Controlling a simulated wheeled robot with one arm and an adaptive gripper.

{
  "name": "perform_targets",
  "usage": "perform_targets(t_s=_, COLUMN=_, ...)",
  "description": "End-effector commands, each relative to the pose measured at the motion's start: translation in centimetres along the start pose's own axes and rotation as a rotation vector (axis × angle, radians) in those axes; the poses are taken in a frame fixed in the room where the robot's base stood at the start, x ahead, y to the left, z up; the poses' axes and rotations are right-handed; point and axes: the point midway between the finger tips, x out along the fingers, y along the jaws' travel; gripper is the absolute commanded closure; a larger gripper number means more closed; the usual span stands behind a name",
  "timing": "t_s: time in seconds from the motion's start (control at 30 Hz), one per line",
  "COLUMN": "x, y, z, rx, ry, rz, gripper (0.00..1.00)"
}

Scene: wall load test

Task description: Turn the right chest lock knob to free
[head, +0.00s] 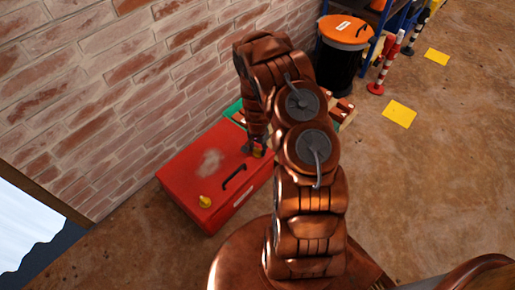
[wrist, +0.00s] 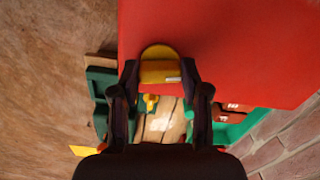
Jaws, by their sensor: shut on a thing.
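The red chest (head: 205,160) sits on the floor against the brick wall, with a black handle (head: 234,178) on its lid. Its left lock knob (head: 205,201) is yellow and stands clear of my gripper. Its right lock knob (wrist: 158,55), also yellow, lies between my fingertips in the wrist view, with a small pale mark on its near side. My gripper (head: 257,149) reaches down to the far right end of the lid. In the wrist view my gripper (wrist: 160,72) is shut on the right knob. In the head view my gripper mostly hides that knob.
A green crate (wrist: 240,125) with bricks stands just beyond the chest's right end. A black bin with an orange lid (head: 345,29), red-white posts (head: 384,66) and yellow floor patches (head: 399,113) are farther back. The floor at right is open.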

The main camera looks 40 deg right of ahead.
Motion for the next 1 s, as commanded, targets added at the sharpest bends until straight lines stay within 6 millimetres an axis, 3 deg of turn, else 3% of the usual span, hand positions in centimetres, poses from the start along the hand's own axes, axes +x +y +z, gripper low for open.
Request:
perform_targets(t_s=0.4, x=0.02, y=0.12, z=-0.02, rx=0.202, ry=-0.001, rz=0.001, gripper=0.89)
perform_targets(t_s=0.97, x=0.02, y=0.16, z=-0.06, rx=0.235, ry=0.0, rz=0.001, gripper=0.89)
perform_targets(t_s=1.0, x=0.02, y=0.17, z=-0.06, rx=0.235, ry=0.0, rz=0.001, gripper=0.53)
